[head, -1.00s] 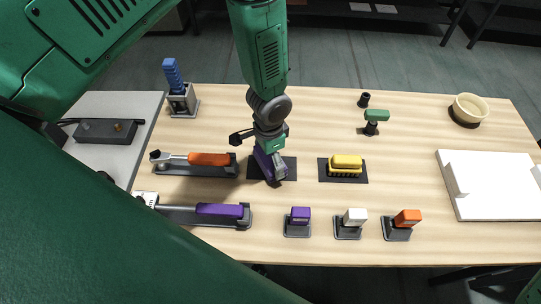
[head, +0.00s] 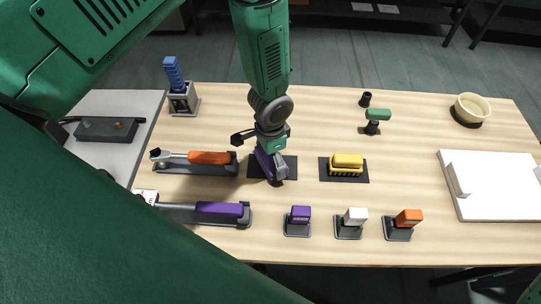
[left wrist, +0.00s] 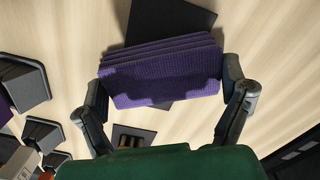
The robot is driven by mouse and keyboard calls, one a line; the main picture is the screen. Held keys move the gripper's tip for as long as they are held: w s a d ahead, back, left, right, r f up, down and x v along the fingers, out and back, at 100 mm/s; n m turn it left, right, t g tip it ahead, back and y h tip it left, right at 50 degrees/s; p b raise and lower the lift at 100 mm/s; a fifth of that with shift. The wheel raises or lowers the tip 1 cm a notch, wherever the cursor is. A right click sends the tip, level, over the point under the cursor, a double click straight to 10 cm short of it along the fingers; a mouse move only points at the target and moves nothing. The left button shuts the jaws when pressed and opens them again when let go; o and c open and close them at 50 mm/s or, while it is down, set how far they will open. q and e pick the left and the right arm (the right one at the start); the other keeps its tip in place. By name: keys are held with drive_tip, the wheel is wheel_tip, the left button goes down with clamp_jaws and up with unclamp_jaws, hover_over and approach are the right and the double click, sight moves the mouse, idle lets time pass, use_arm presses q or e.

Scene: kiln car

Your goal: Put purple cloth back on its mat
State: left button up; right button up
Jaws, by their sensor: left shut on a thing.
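The folded purple cloth (left wrist: 163,75) is between the two fingers of my left gripper (left wrist: 167,84), which is shut on it. In the head view the purple cloth (head: 264,161) shows partly behind my left gripper (head: 271,169), over the dark mat (head: 287,162). The mat (left wrist: 180,18) shows beyond the cloth in the left wrist view, with a corner below it. The cloth looks turned relative to the mat. I cannot tell whether it touches the mat. My right gripper is not in view.
A yellow brush (head: 346,161) sits on a mat to the right. An orange-handled tool (head: 209,158) lies in a holder to the left, a purple-handled one (head: 219,209) nearer. Small purple (head: 300,213), white (head: 355,215) and orange (head: 408,217) blocks stand in front.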

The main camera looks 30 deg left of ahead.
use_arm(q)
drive_tip(key=shift+f, duration=0.2)
drive_tip(key=o, duration=0.7)
drive_tip(key=shift+o, duration=0.2)
drive_tip(key=shift+r, duration=0.15)
drive_tip(key=shift+r+p, duration=3)
drive_tip(key=shift+r, duration=0.9)
